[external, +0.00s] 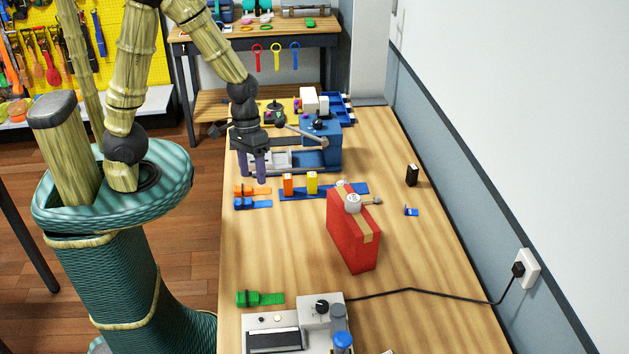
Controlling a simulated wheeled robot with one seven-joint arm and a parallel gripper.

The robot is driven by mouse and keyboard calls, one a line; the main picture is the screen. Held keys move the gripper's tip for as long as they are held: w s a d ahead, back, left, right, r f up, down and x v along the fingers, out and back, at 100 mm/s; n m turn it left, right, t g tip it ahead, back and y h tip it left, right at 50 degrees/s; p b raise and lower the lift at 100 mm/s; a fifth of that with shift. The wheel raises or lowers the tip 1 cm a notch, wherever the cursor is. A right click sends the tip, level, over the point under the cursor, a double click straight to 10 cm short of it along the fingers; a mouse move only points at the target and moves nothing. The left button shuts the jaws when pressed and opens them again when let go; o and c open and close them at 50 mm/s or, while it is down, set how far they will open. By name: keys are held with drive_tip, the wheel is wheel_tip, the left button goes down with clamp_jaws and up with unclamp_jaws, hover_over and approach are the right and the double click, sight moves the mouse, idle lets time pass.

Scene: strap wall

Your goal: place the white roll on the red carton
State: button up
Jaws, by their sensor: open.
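The red carton (350,238) stands upright on the wooden workbench, with a tan strip over its top and side. The white roll (353,203) appears to sit on the carton's top face; exact contact is hard to tell at this size. My gripper (253,180) is to the left of and farther back than the carton, over the bench's left part. Its two purple fingers point down, apart, with nothing visible between them. It is clear of the roll and the carton.
Orange and blue strap pieces (253,203) lie just in front of my gripper. A blue rack (345,189) with orange and yellow blocks is behind the carton. A blue machine (320,145) stands farther back. A grey device (295,330) is at the front. Bench right of the carton is mostly clear.

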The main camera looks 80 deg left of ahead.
drive_tip(key=shift+s+a+r+m+t+y, duration=0.45)
drive_tip(key=shift+r+m, duration=0.2)
drive_tip(key=shift+m, duration=0.5)
drive_tip(key=shift+s+a+r+m+t+y, duration=0.3)
drive_tip(key=shift+r+m+y, duration=0.35)
drive_tip(key=shift+m, duration=0.55)
drive_tip(key=shift+s+a+r+m+t+y, duration=0.35)
drive_tip(key=shift+r+m, duration=0.35)
drive_tip(key=shift+m, duration=0.45)
